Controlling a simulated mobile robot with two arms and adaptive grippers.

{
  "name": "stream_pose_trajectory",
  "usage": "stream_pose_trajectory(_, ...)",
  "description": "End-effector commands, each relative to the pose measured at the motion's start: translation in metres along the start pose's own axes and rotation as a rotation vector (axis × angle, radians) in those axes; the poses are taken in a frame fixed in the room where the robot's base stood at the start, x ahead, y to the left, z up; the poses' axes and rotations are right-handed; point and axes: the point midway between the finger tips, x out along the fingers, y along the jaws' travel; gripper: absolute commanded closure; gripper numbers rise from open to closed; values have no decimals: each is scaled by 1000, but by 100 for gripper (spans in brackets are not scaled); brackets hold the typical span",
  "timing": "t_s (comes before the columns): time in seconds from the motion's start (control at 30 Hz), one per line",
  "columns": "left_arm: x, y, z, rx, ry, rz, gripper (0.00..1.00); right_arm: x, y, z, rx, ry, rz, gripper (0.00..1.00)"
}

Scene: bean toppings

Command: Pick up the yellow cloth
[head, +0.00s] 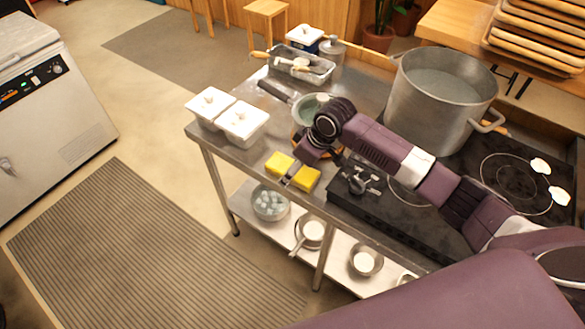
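The yellow cloth (306,180) lies at the front edge of the steel counter in the head view. It shows as two yellow patches, with my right gripper (290,179) across the middle between them. My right arm reaches in from the right and bends down at the wrist over the counter. The gripper's fingertips are at the cloth, small and partly hidden. I cannot tell whether they are open or closed on it. My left gripper is not in view.
A large steel pot (440,100) stands on the black stove (400,215) at right. White lidded containers (242,122) stand at the counter's left end. A pan (308,107) sits behind my wrist. Bowls and pots (270,203) stand on the lower shelf.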

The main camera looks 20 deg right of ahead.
Motion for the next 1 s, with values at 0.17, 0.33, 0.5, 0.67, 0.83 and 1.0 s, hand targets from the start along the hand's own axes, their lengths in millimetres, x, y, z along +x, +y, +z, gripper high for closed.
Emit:
stream_pose_trajectory(0.17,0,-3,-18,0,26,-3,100,1,0,0,-1,0,0,29)
stream_pose_trajectory(0.33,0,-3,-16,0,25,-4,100,1,0,0,0,0,0,43)
stream_pose_trajectory(0.5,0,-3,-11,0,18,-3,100,1,0,0,0,0,0,62)
stream_pose_trajectory(0.67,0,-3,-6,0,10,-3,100,0,0,0,0,0,0,78)
stream_pose_trajectory(0.83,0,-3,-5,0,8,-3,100,0,0,0,0,0,1,78)
stream_pose_trajectory(1.0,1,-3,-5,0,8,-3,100,-4,1,-2,-1,2,1,78)
